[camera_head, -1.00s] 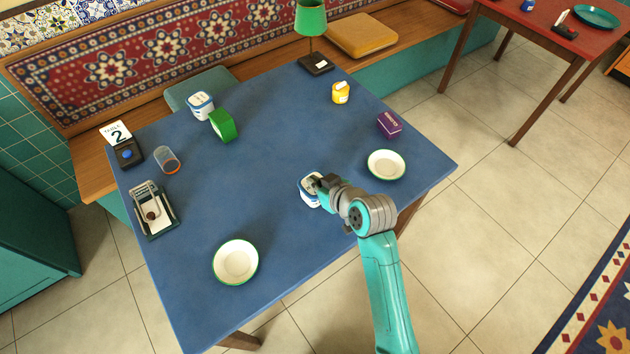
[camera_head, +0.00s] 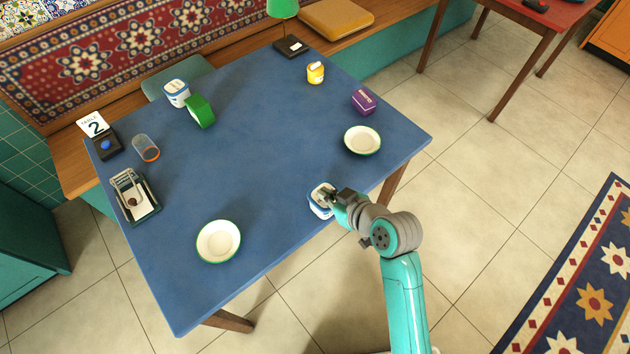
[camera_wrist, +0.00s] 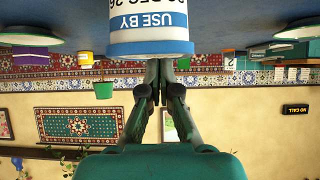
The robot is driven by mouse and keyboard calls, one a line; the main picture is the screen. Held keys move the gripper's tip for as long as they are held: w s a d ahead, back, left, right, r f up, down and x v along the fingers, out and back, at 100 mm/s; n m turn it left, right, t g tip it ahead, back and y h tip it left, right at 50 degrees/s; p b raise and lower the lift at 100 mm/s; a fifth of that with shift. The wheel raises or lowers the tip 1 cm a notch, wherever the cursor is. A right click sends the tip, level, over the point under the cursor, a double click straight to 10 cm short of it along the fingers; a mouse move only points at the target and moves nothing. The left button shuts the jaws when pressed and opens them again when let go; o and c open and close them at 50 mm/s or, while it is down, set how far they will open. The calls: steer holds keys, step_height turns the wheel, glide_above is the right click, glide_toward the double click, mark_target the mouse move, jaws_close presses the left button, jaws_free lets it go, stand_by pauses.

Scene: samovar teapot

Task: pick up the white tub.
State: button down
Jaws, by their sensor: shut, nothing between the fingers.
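The white tub (camera_head: 321,201), with blue bands, is close to the table's near edge, right of the front white plate. In the wrist view, which is upside down, the tub (camera_wrist: 150,22) shows "USE BY" print on a blue band and fills the top middle. My gripper (camera_head: 334,196) is at the tub's right side and partly covers it in the head view. In the wrist view my gripper's fingers (camera_wrist: 160,75) are together and empty, with their tips close to the tub. I cannot tell whether they touch it.
The blue table (camera_head: 270,150) has clear space left of the tub. White plates stand front left (camera_head: 219,241) and right (camera_head: 362,140). A similar blue-and-white tub (camera_head: 177,93) and a green object (camera_head: 200,111) stand at the back. A purple box (camera_head: 363,101) and yellow container (camera_head: 316,72) stand at the right.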

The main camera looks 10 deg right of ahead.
steer(key=shift+s+d+f, duration=0.3)
steer(key=shift+s+d, duration=0.05)
steer(key=shift+s, duration=0.25)
steer(key=shift+s+d+f, duration=0.3)
steer(key=shift+s, duration=0.25)
steer(key=shift+r, duration=0.75)
steer(key=shift+w+r, duration=0.1)
steer(key=shift+w, duration=0.05)
steer(key=shift+r, duration=0.1)
